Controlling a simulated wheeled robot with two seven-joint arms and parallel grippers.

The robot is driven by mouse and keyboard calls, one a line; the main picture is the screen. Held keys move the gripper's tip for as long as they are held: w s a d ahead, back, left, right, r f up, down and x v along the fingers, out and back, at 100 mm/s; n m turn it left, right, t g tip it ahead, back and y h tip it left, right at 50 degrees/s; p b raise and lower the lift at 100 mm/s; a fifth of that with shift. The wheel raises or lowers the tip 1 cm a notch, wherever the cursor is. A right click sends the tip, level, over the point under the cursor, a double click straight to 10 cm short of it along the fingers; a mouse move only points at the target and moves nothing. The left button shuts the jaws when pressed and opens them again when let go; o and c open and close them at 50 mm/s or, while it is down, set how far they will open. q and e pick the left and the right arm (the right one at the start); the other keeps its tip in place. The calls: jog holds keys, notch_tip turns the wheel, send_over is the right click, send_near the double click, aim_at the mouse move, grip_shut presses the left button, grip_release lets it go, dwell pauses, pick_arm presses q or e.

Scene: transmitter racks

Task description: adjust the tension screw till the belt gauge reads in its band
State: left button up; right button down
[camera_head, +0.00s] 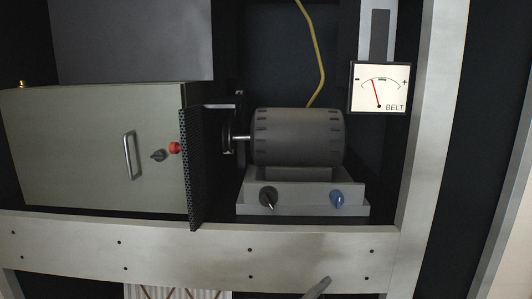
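The belt gauge (379,87) is a white dial marked BELT at the upper right, with minus on the left and plus on the right. Its red needle leans left of upright and points to the minus side of the thick dark band at the top of the arc. A dark knob (268,196) and a blue knob (337,198) sit on the grey motor base; I cannot tell which is the tension screw. A grey tip (318,287) at the bottom edge, leaning up to the right, seems to be my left gripper, well below the knobs. My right gripper is not in view.
A dark ribbed motor (298,136) stands on the base. A black perforated guard (191,168) is left of it. A grey cabinet (85,150) carries a handle, a dark knob and a red button (174,147). A pale rail (195,247) crosses in front, below the base.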

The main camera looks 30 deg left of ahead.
pick_arm(q)
jog(key=a+r+n+g+y+p, duration=0.1)
jog(key=a+r+n+y+p, duration=0.1)
jog(key=a+r+y+p, duration=0.4)
jog(key=n+g+y+p, duration=0.2)
jog(key=y+p, duration=0.5)
jog(key=p, duration=0.1)
send_near(267, 202)
jog(key=shift+m, duration=0.3)
jog(key=p+x, duration=0.2)
jog(key=x, duration=0.7)
jog(key=shift+w+a, duration=0.15)
jog(key=shift+w, duration=0.15)
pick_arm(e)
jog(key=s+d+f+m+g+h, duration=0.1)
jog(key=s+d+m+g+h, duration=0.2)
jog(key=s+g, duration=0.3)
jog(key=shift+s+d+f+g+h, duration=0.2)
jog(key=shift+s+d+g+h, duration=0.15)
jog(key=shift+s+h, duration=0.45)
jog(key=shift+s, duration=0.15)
pick_arm(q)
jog(key=c, duration=1)
